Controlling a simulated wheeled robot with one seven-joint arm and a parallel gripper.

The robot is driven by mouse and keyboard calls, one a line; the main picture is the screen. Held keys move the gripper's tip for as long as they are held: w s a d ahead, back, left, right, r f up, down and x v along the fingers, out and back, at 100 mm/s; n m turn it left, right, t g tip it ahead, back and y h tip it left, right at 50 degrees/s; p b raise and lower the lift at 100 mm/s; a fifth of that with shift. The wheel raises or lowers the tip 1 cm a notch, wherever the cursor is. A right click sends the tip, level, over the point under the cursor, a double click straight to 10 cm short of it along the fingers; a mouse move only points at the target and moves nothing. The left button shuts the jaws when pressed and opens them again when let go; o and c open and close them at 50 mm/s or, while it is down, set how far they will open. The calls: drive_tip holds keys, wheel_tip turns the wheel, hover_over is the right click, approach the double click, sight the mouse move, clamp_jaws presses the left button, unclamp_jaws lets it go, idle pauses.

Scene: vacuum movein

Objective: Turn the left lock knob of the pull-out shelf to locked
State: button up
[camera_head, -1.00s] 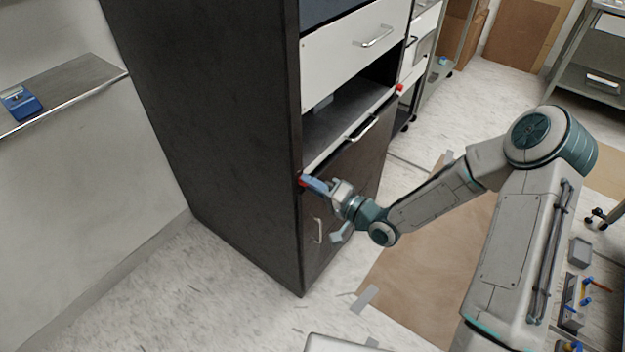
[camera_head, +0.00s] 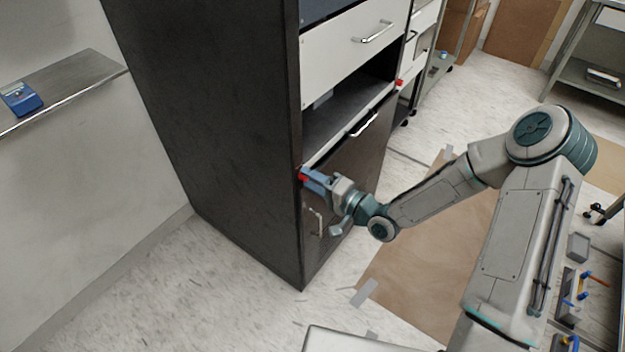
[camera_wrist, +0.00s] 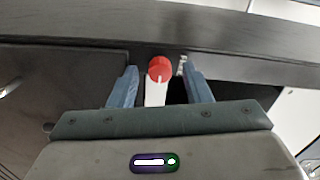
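The left lock knob (camera_wrist: 160,69) is red with a white pointer bar and shows in the wrist view between my two blue fingers. In the head view the knob (camera_head: 302,176) is a small red spot at the cabinet's left front edge, partly covered by my fingers. My gripper (camera_wrist: 158,88) is open, with a gap on each side of the knob. In the head view my gripper (camera_head: 312,180) is at the knob. The pull-out shelf (camera_head: 340,128) is a grey board with a pale front edge and a handle. The right red knob (camera_head: 398,83) is at the shelf's far end.
The dark cabinet (camera_head: 210,130) has a white drawer (camera_head: 350,50) above the shelf and a dark door with a handle (camera_head: 314,222) below. A wall shelf (camera_head: 75,85) at left holds a blue device (camera_head: 21,99). Brown sheeting (camera_head: 420,270) covers floor at right.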

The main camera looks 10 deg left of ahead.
drive_tip(key=v, duration=1.4)
drive_tip(key=shift+a+f, duration=0.1)
